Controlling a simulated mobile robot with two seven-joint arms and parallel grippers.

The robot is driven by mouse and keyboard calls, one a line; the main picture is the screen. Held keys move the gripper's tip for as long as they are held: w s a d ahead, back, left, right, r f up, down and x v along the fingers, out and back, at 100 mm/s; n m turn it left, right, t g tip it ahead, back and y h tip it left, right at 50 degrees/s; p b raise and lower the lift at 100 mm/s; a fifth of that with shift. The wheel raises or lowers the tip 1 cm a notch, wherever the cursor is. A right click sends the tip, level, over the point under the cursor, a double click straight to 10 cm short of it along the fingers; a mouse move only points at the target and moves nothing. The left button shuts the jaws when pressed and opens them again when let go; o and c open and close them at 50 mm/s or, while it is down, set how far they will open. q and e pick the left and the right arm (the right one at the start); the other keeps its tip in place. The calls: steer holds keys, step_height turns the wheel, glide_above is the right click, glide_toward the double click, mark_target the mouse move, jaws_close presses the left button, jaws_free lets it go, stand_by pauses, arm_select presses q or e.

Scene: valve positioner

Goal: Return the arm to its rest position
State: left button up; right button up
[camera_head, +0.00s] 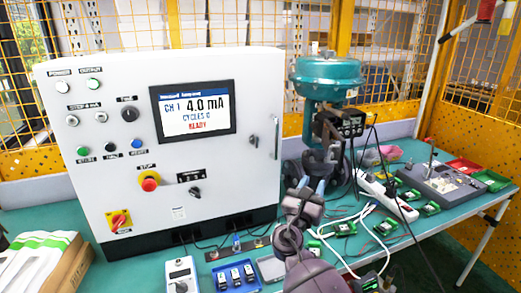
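My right arm (300,208) rises from the bottom edge, right of the control cabinet. Its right gripper (326,156) is at the valve assembly, just below and left of the black positioner box (347,124). The gripper is dark and small against the dark valve parts, so I cannot tell whether its fingers are open or shut, or whether they touch anything. The valve has a teal round actuator (327,72) on top. The lower valve body is partly hidden behind my arm. My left gripper is not in view.
The control cabinet (245,165) stands on the teal table; its screen (194,109) reads 4.0 mA, READY. A white power strip (388,198), loose cables, green modules (431,208) and a grey fixture (440,185) lie to the right. A handheld meter (181,275) and blue tray (238,277) are in front.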

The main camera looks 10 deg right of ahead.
steer(key=s+a+f+m+y, duration=0.1)
steer(key=s+f+m+y, duration=0.1)
steer(key=f+m+y, duration=0.55)
steer(key=s+a+f+m+y, duration=0.2)
steer(key=f+m+y, duration=0.25)
steer(key=m, duration=0.65)
steer(key=s+d+f+m+g, duration=0.2)
steer(key=s+f, duration=0.4)
steer(key=s, duration=0.3)
steer(key=s+d+f+m+g+y, duration=0.1)
steer(key=s+d+f+m+g, duration=0.1)
steer(key=s+f, duration=0.4)
steer(key=s+d+f+m+g, duration=0.1)
steer(key=s+f+m, duration=0.3)
steer(key=s, duration=0.9)
steer(key=shift+s+d+f+g+y, duration=0.25)
steer(key=shift+d+f+g+y, duration=0.15)
steer(key=shift+d+f, duration=0.5)
steer(key=shift+m, duration=0.25)
